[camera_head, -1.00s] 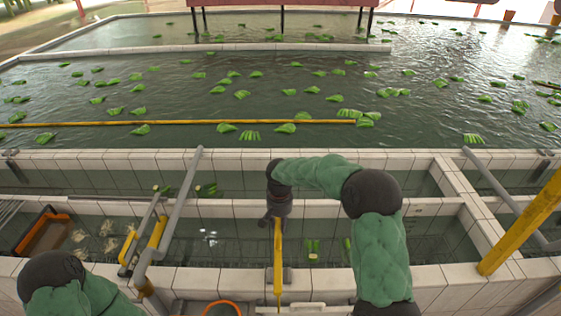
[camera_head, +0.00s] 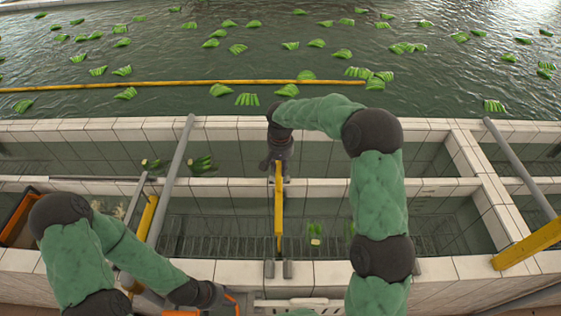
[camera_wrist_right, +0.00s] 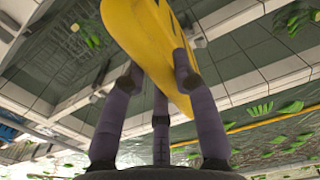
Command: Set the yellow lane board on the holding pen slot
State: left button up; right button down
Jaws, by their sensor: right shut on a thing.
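The yellow lane board (camera_head: 279,222) is seen nearly edge-on, spanning the channel between the middle and front tiled walls. Its near end lies close to two short grey posts (camera_head: 287,269) on the front wall, which look like the slot; I cannot tell whether it is fully seated. My right gripper (camera_head: 277,164) is shut on its far end. In the right wrist view, dark fingers of the right gripper (camera_wrist_right: 160,75) clasp the yellow board (camera_wrist_right: 150,30). My left gripper (camera_head: 222,300) is low in the head view, near an orange object; its fingers are not clear.
Another yellow board (camera_head: 145,218) stands at left beside a grey rail (camera_head: 175,175). A yellow beam (camera_head: 530,244) is at right.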

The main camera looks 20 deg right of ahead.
jog(key=shift+s+f, duration=0.15)
jog(key=shift+f, duration=1.55)
jog(key=shift+f+b, duration=2.8)
jog(key=shift+f, duration=9.1)
jog(key=shift+f+b, duration=1.15)
jog(key=shift+b, duration=0.05)
jog(key=shift+f+b, duration=0.45)
jog(key=shift+b, duration=0.05)
grip_release()
jog(key=shift+r, duration=0.1)
